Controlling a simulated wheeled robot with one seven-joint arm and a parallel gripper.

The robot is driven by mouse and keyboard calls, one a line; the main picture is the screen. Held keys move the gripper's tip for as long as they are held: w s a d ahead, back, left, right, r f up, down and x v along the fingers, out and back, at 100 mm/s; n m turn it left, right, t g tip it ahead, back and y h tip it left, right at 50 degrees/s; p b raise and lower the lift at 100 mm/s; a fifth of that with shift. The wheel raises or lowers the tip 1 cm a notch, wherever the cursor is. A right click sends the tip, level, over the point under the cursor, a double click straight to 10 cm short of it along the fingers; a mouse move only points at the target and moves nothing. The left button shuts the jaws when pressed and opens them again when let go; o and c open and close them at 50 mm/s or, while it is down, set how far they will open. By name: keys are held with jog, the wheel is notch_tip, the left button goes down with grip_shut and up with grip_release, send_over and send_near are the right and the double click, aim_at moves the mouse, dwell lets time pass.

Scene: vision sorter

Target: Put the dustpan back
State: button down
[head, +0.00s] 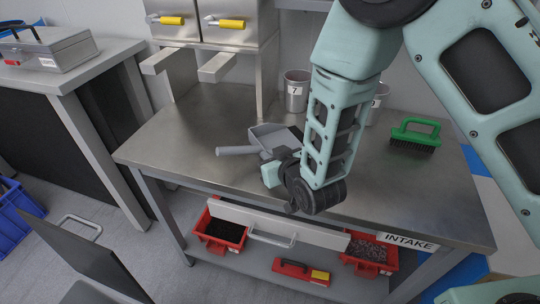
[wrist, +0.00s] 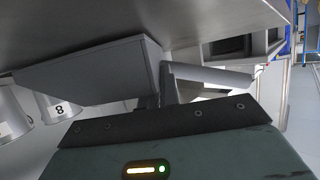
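The grey dustpan (head: 278,136) lies on the steel table, its open pan toward the back and its round handle (head: 236,150) pointing left. In the wrist view the pan (wrist: 88,72) fills the left and the handle (wrist: 212,76) runs to the right. My gripper (head: 267,157) is low at the near side of the dustpan, around where pan and handle meet. In the wrist view dark finger parts (wrist: 160,94) show at that joint. Whether they are closed on it is hidden.
Two numbered metal cups (head: 297,92) (head: 379,103) stand at the back of the table. A green brush (head: 415,134) lies at the right. A steel cabinet (head: 222,50) with yellow-handled drawers stands at the back left. A drawer (head: 278,224) shows under the front edge. The left tabletop is clear.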

jog(key=shift+f, duration=0.1)
jog(key=c, duration=1.6)
grip_release()
jog(key=shift+c, duration=0.2)
jog(key=v, duration=0.3)
jog(key=p+v, duration=0.1)
jog(key=v, duration=0.6)
jog(key=shift+r+p, duration=0.3)
jog(key=shift+r, duration=0.1)
jog(key=p, duration=0.3)
jog(key=shift+s+d+r, duration=0.2)
jog(key=shift+s, duration=0.15)
jog(key=s+p, duration=0.1)
jog(key=p, duration=0.1)
jog(key=shift+d+p, duration=0.2)
jog(key=shift+p, duration=0.1)
